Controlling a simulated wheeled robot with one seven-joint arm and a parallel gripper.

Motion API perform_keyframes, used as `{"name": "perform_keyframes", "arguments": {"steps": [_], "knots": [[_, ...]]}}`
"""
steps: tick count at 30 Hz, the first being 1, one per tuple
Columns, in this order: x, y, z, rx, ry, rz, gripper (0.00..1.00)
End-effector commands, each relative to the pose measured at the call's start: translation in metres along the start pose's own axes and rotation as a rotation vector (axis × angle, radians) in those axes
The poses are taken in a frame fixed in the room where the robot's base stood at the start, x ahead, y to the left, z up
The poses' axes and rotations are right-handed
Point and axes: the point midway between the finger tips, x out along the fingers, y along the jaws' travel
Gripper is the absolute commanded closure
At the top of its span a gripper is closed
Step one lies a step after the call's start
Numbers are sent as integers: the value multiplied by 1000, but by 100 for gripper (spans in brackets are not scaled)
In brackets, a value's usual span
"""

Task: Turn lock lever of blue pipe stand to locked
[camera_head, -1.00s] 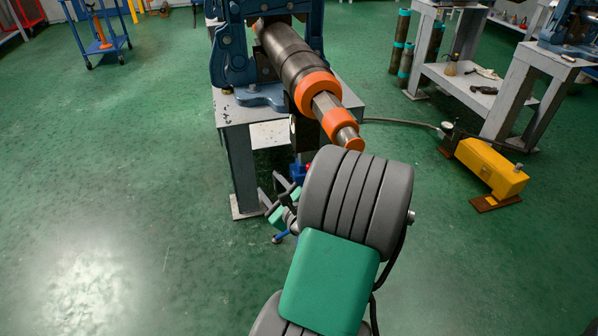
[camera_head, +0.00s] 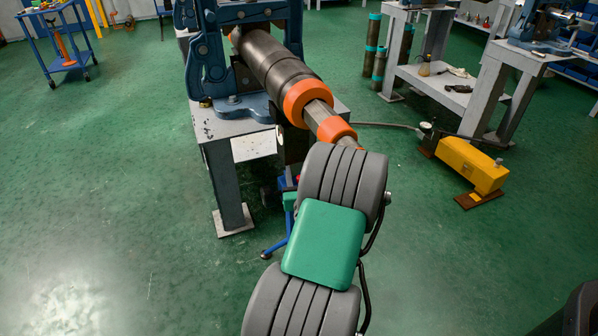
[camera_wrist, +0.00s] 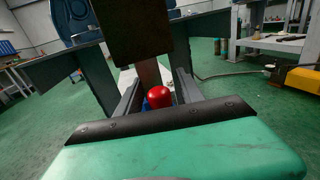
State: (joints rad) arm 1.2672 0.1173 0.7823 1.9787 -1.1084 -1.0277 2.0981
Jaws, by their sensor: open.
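The blue pipe stand (camera_head: 278,236) is mostly hidden behind my arm in the head view; a blue leg shows low beneath the vise table. In the wrist view a red rounded knob (camera_wrist: 159,97) stands in front of a small bit of blue, and looks like the end of the lock lever. The lever's shaft and angle are hidden. My gripper (camera_wrist: 157,80) is open, with one grey finger on each side of the knob in the picture. I cannot tell whether either finger touches it. In the head view my arm covers the gripper.
A blue pipe vise (camera_head: 207,60) on a grey table (camera_head: 226,125) holds a dark pipe (camera_head: 275,60) with orange collars above my arm. A dark block (camera_wrist: 133,32) hangs close above the fingers. A yellow pump (camera_head: 472,165) stands right.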

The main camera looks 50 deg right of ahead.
Motion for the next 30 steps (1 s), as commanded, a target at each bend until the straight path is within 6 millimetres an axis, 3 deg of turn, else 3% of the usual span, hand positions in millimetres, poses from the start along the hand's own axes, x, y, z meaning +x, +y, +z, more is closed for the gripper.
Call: {"name": "perform_keyframes", "arguments": {"steps": [5, 21, 30], "knots": [[0, 0, 0, 0, 0, 0, 55], [0, 0, 0, -1, 0, 0, 99], [0, 0, 0, -1, 0, 0, 100]]}}
